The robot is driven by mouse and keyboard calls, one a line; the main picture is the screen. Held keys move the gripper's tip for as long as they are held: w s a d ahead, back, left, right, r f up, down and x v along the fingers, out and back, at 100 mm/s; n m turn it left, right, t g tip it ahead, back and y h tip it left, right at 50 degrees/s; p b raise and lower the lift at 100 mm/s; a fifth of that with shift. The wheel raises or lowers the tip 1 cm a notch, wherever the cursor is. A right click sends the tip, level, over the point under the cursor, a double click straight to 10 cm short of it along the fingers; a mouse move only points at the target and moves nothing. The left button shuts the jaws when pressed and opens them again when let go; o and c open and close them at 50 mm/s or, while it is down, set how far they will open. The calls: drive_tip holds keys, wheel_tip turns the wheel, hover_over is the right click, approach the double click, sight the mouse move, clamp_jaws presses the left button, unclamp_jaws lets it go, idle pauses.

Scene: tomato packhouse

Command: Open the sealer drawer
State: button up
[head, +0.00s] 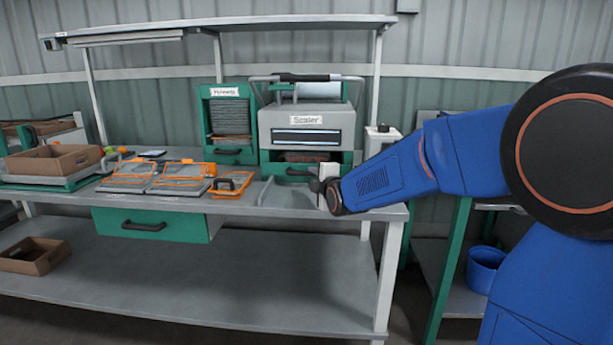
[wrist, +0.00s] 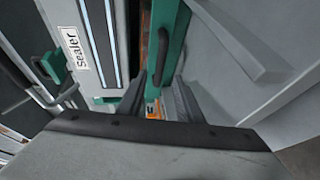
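The sealer (head: 307,128) is a grey and green machine on the bench, with its name label and a dark window on the front. It also shows turned sideways in the wrist view (wrist: 90,45).
A green rack (head: 228,115) stands left of the sealer. Orange-framed trays (head: 185,178) and a cardboard box (head: 53,160) lie on the bench (head: 130,205). Another green drawer (head: 150,226) hangs under the benchtop. A blue bucket (head: 485,268) is at the right.

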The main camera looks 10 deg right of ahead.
sight(306, 174)
drive_tip(key=w, duration=0.2)
drive_tip(key=w+f, duration=0.1)
drive_tip(key=w, duration=0.4)
drive_tip(key=shift+w+a+f, duration=0.15)
drive_tip(key=shift+a+f, duration=0.05)
drive_tip(key=shift+a, duration=0.1)
clamp_jaws()
